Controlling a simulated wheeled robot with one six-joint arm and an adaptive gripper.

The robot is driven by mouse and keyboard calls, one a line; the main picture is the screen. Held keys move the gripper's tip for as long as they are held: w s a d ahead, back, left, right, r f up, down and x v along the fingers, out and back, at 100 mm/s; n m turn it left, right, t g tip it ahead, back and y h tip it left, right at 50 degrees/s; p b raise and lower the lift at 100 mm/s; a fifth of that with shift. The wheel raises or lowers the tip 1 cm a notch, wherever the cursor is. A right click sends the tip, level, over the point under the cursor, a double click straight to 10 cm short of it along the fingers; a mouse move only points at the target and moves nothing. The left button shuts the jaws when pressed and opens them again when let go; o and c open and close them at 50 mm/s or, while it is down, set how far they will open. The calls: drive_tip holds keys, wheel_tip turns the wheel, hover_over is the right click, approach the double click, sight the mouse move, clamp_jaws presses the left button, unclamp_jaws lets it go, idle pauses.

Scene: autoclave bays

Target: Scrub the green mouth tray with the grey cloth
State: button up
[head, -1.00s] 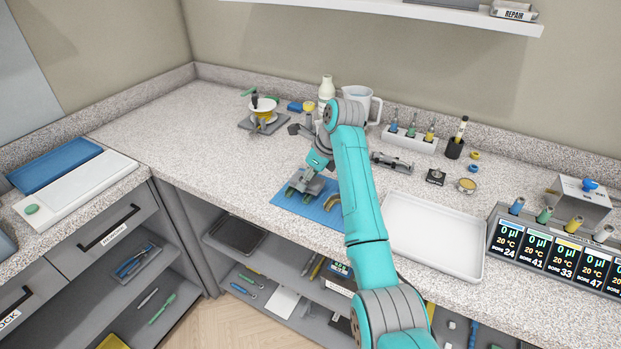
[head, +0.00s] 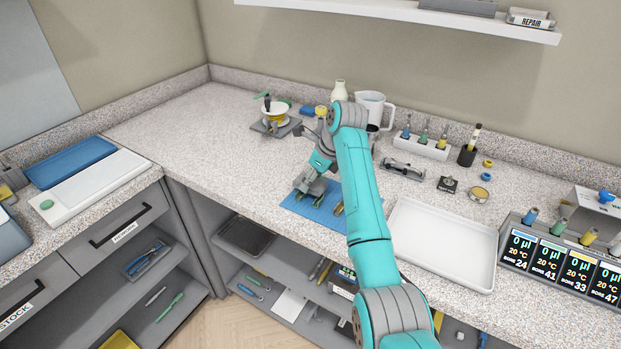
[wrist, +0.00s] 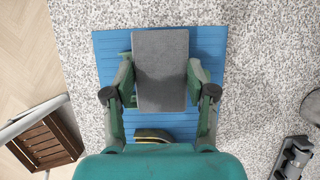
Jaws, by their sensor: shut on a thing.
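My gripper (head: 313,186) is low over the blue mat (head: 292,205) on the counter. In the wrist view my gripper (wrist: 160,82) is shut on the grey cloth (wrist: 160,62), a thick grey block between its two fingers. The cloth lies over the blue mat (wrist: 108,42). A small green piece at the cloth's left edge looks like part of the green mouth tray (wrist: 124,56); the rest is hidden under the cloth. I cannot tell whether cloth and tray touch. A yellowish curved tray (wrist: 152,135) lies on the mat nearer my wrist.
A white tray (head: 445,245) lies right of the mat. Behind stand a white jug (head: 370,108), a bottle (head: 340,92), a tool rack (head: 422,147) and a stand with a bowl (head: 276,122). The counter left of the mat is clear.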

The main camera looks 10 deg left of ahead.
sight(321, 185)
drive_tip(key=shift+s+d+f, duration=0.15)
drive_tip(key=shift+s+d, duration=0.15)
drive_tip(key=shift+d, duration=0.45)
drive_tip(key=shift+s+d+f, duration=0.1)
drive_tip(key=shift+s+d, duration=0.2)
drive_tip(key=shift+d, duration=0.45)
drive_tip(key=shift+w+a+r, duration=0.1)
drive_tip(key=shift+w+a, duration=0.2)
drive_tip(key=shift+a, duration=0.55)
drive_tip(key=shift+w+a, duration=0.3)
drive_tip(key=shift+a, duration=0.55)
drive_tip(key=shift+c, duration=0.5)
drive_tip(key=shift+s+d+r, duration=0.1)
drive_tip(key=shift+s+d, duration=0.15)
drive_tip(key=shift+d, duration=0.55)
drive_tip(key=shift+s+d+r, duration=0.1)
drive_tip(key=shift+s+d, duration=0.15)
drive_tip(key=shift+d, duration=0.55)
